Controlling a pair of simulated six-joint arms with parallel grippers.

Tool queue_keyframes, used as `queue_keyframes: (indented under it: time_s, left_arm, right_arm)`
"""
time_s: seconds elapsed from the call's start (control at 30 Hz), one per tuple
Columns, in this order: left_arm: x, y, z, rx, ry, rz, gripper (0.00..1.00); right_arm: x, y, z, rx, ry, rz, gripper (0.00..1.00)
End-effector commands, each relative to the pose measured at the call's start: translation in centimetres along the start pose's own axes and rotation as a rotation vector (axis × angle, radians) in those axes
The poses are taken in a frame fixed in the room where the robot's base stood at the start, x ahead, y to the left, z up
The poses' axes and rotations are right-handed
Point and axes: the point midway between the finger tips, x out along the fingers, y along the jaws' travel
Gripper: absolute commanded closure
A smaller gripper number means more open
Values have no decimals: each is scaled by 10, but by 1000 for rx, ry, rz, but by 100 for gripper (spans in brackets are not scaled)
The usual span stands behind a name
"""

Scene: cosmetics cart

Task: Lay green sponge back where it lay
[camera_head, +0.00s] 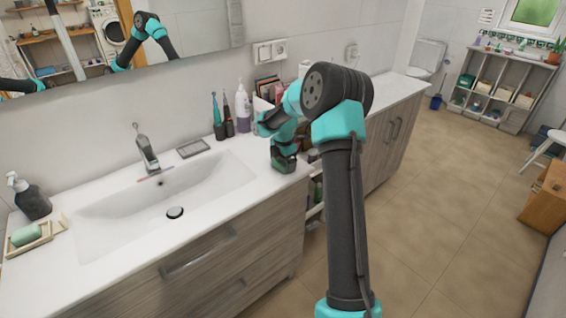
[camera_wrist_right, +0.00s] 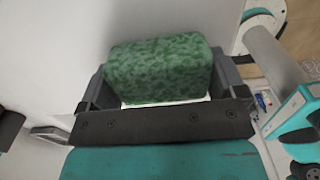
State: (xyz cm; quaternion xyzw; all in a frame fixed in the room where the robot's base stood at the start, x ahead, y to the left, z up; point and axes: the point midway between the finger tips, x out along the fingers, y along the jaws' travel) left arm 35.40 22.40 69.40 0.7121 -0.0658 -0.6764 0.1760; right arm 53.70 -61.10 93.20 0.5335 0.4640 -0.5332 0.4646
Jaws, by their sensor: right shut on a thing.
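The green sponge (camera_wrist_right: 158,69) is a mottled green block. In the right wrist view it sits between the two dark jaws of my right gripper (camera_wrist_right: 165,85), which is shut on it. In the head view my right gripper (camera_head: 284,152) points down at the right end of the sink counter, with the dark green sponge (camera_head: 284,164) at its tips. I cannot tell whether the sponge touches the counter. My left gripper is not in view, apart from arms reflected in the mirror.
The white sink (camera_head: 165,200) lies left of my right gripper. A soap dish (camera_head: 46,236) with a pale green soap (camera_head: 26,234) is at the far left, near a dark pump bottle (camera_head: 30,198). Bottles and toothbrushes (camera_head: 217,118) stand behind. The counter's front edge is close.

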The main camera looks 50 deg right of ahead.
Motion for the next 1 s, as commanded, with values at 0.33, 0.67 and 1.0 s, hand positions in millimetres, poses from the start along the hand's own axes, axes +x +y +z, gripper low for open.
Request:
queue_keyframes:
  time_s: [0.33,0.67,1.0]
  left_arm:
    - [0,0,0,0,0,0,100]
    - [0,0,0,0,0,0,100]
    - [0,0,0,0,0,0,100]
  right_arm:
    - [3,0,0,0,0,0,4]
    - [1,0,0,0,0,0,0]
    - [-38,1,0,-1,-1,4,0]
